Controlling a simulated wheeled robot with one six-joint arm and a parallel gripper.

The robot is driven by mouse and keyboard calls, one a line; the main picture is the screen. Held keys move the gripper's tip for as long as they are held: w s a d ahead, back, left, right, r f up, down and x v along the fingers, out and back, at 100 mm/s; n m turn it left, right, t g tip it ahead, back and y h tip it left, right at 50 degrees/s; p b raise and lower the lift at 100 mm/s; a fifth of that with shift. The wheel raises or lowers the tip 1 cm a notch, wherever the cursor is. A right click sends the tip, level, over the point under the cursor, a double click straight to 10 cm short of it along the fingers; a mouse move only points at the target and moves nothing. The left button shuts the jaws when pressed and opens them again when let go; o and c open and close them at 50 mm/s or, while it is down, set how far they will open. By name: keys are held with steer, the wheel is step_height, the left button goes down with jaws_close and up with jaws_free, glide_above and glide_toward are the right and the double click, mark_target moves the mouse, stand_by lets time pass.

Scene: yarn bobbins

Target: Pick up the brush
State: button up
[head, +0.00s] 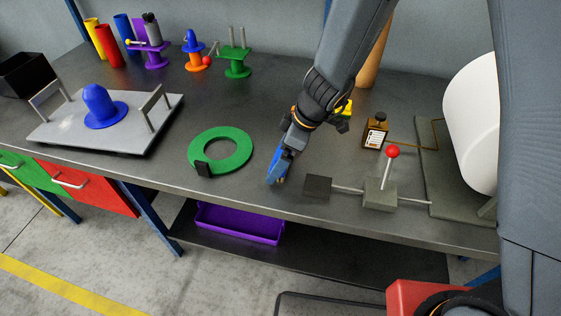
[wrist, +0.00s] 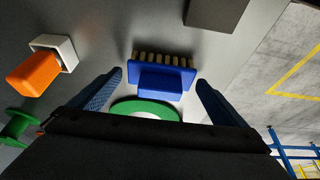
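The brush (wrist: 160,76) has a blue body and a row of tan bristles. In the wrist view it lies between and slightly beyond the fingertips of my gripper (wrist: 159,80), with gaps on both sides. My gripper is open, its two blue fingers apart and not touching the brush. In the head view my gripper (head: 278,172) points down near the table's front edge, right of the green ring. Blue shows at its tip there, but I cannot tell brush from finger.
The green ring (head: 240,157) lies left of my gripper on the grey table (head: 215,107). A dark block (head: 317,187) and a red-knobbed lever (head: 392,152) are to the right. A grey tray with a blue cone (head: 97,102) is at left.

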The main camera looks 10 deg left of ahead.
mark_target(280, 152)
steer(key=c, duration=1)
step_height(280, 152, up, 10)
